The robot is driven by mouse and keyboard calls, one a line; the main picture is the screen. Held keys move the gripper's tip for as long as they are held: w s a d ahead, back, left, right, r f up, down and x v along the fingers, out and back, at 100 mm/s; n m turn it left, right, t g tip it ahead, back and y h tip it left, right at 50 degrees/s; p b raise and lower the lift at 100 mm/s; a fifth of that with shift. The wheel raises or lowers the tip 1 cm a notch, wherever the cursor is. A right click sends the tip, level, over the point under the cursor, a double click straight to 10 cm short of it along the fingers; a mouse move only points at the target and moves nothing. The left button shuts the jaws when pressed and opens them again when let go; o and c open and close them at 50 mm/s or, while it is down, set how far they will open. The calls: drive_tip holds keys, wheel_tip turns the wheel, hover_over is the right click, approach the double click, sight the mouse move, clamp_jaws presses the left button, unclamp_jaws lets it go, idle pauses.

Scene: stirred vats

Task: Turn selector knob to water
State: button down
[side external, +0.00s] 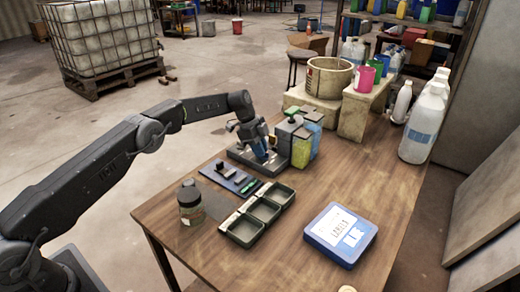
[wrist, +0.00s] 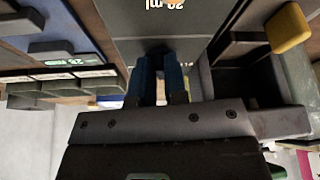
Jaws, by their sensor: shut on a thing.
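My gripper (side external: 259,148) is over the grey dispenser base (side external: 243,158), beside its two containers, one yellow-green (side external: 301,152) and one blue (side external: 314,130). In the wrist view, the two blue fingers (wrist: 161,68) are close together against a grey panel marked "20 ml", upside down in this picture. They are shut on a small dark part, apparently the selector knob, which is mostly hidden between the fingertips. Its pointing direction and the word "water" cannot be made out. A yellow block-like part (wrist: 288,28) is at the upper right of the wrist view.
A blue mat (side external: 229,182) with small dark pieces, a three-compartment tray (side external: 244,230) and a lidded jar (side external: 191,204) lie nearer on the table. A blue labels box (side external: 341,236) is at right. A tub (side external: 328,78) and white bottles (side external: 424,125) stand behind.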

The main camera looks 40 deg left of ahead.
drive_tip(key=shift+f+m, duration=0.1)
drive_tip(key=shift+m, duration=0.3)
idle(0.3)
drive_tip(key=c, duration=1.2)
unclamp_jaws()
drive_tip(key=shift+o, duration=0.2)
drive_tip(key=shift+n, duration=0.3)
drive_tip(key=n, duration=0.2)
drive_tip(key=n+t, duration=0.1)
drive_tip(key=shift+s+d+n+y, duration=0.1)
drive_tip(key=shift+s+n+y, duration=0.2)
drive_tip(key=shift+n, duration=0.1)
drive_tip(key=n+t, duration=0.1)
drive_tip(key=n, duration=0.1)
drive_tip(key=n+t+y, duration=0.1)
drive_tip(key=n, duration=0.2)
drive_tip(key=shift+s+d, duration=0.15)
drive_tip(key=shift+d, duration=0.05)
drive_tip(key=s+a+r+n, duration=0.1)
drive_tip(key=s+r, duration=0.1)
drive_tip(key=r, duration=0.4)
drive_tip(key=s+a+r, duration=0.2)
drive_tip(key=s+r, duration=0.1)
drive_tip(key=r, duration=0.4)
drive_tip(key=s+d+r+n+y, duration=0.1)
drive_tip(key=s+d+r+n, duration=0.1)
drive_tip(key=s+r, duration=0.8)
drive_tip(key=shift+s+d+r, duration=0.4)
drive_tip(key=shift+s+d, duration=0.45)
drive_tip(key=shift+s, duration=0.8)
